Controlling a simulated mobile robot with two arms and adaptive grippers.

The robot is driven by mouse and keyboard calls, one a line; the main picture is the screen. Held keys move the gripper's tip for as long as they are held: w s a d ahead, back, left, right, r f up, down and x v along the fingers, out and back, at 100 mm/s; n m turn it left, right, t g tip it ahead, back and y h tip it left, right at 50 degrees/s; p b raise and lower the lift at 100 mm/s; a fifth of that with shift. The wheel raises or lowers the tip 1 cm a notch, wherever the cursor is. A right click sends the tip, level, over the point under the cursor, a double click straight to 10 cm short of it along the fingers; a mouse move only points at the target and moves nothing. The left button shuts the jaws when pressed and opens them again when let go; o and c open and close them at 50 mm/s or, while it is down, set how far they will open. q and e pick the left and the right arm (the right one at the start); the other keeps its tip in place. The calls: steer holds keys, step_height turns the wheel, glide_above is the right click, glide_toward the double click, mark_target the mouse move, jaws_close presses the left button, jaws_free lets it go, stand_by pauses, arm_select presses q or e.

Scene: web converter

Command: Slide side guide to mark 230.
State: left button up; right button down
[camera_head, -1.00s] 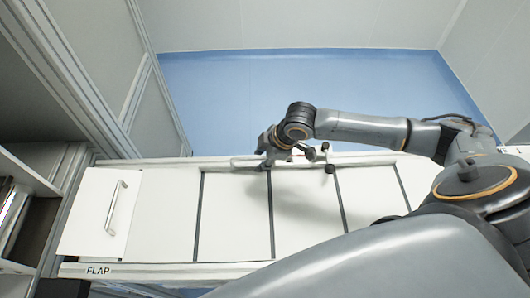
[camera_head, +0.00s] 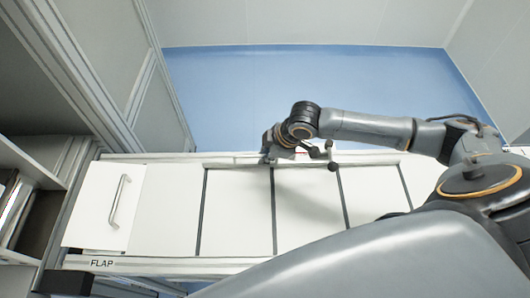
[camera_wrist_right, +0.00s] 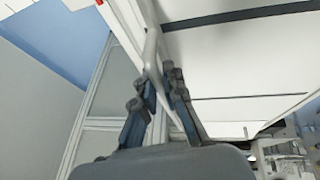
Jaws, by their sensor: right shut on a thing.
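The side guide (camera_head: 250,160) looks like a thin pale bar along the far edge of the white table. My right gripper (camera_head: 268,154) reaches down to it from behind. In the right wrist view the two dark fingers (camera_wrist_right: 164,84) are shut on a slim pale bar (camera_wrist_right: 150,48) of the guide. A dark knob (camera_head: 332,166) stands to the right of the gripper, by the far edge. A small red mark (camera_head: 303,152) shows near the guide. The scale numbers, including 230, are too small to read. My left gripper is not in view.
The white table (camera_head: 235,212) has dark crosswise strips (camera_head: 274,212) and a clear top. A panel with a handle (camera_head: 119,202) and the label FLAP is at its left end. Cabinet frames stand at the left. Blue floor (camera_head: 230,90) lies beyond the far edge.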

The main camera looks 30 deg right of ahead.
steer(key=shift+s+a, duration=0.25)
steer(key=shift+s, duration=0.2)
steer(key=shift+s+a+p, duration=0.35)
steer(key=shift+s+p, duration=0.35)
steer(key=shift+p, duration=0.1)
steer(key=c, duration=1.4)
jaws_free()
steer(key=shift+o, duration=0.2)
steer(key=shift+r, duration=0.1)
steer(key=v, duration=1.1)
steer(key=shift+s+r, duration=0.25)
steer(key=shift+r, duration=0.05)
steer(key=shift+d, duration=0.1)
